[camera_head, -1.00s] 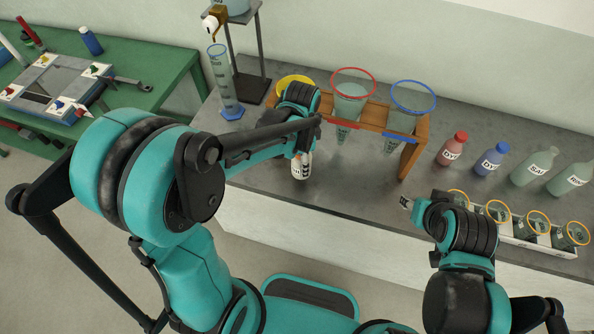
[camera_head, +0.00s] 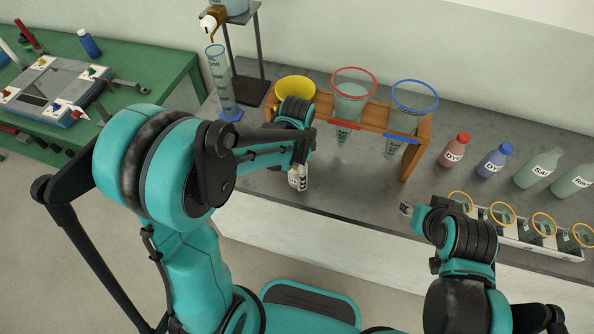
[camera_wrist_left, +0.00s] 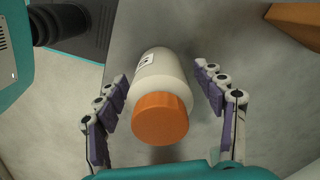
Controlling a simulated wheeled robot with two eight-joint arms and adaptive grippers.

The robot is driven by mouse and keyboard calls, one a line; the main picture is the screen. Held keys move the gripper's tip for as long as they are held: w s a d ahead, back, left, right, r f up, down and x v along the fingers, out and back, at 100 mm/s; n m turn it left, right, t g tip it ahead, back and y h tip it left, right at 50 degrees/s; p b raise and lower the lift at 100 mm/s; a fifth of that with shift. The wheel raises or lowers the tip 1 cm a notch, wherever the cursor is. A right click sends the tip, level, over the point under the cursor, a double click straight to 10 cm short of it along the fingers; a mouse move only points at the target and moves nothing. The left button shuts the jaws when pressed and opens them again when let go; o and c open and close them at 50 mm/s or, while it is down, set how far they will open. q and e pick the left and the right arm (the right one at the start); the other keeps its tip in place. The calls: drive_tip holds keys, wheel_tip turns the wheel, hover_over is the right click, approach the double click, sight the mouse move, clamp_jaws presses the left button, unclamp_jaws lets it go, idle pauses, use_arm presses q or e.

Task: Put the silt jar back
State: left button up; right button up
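The silt jar is a pale cylindrical jar (camera_wrist_left: 162,72) with an orange screw cap (camera_wrist_left: 161,120). The label is too small to read. My right gripper (camera_head: 406,209) is near the bench's front edge, with nothing visible in it; its finger opening is unclear.
A wooden rack (camera_head: 417,152) holds yellow (camera_head: 295,88), red-rimmed (camera_head: 353,82) and blue-rimmed (camera_head: 415,95) cones behind the jar. Several bottles stand at right, behind a white tray (camera_head: 512,243) of orange-ringed jars. A measuring cylinder (camera_head: 222,85) stands at left. The bench front centre (camera_head: 355,190) is clear.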

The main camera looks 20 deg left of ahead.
use_arm(q)
drive_tip(key=shift+r, duration=0.3)
wheel_tip(320, 180, up, 11)
drive_tip(key=p, duration=0.4)
drive_tip(key=shift+s+r, duration=0.2)
drive_tip(key=shift+r, duration=0.35)
drive_tip(key=s+a+r+n+t, duration=0.2)
drive_tip(key=s+n+t, duration=0.1)
drive_tip(key=s+n, duration=0.2)
drive_tip(key=s+a+r+n+t, duration=0.2)
drive_tip(key=s+n+t, duration=0.2)
drive_tip(key=s+n, duration=0.1)
drive_tip(key=shift+a+r+n, duration=0.2)
drive_tip(key=shift+a+n, duration=0.05)
drive_tip(key=shift+n, duration=0.55)
drive_tip(key=shift+w, duration=0.1)
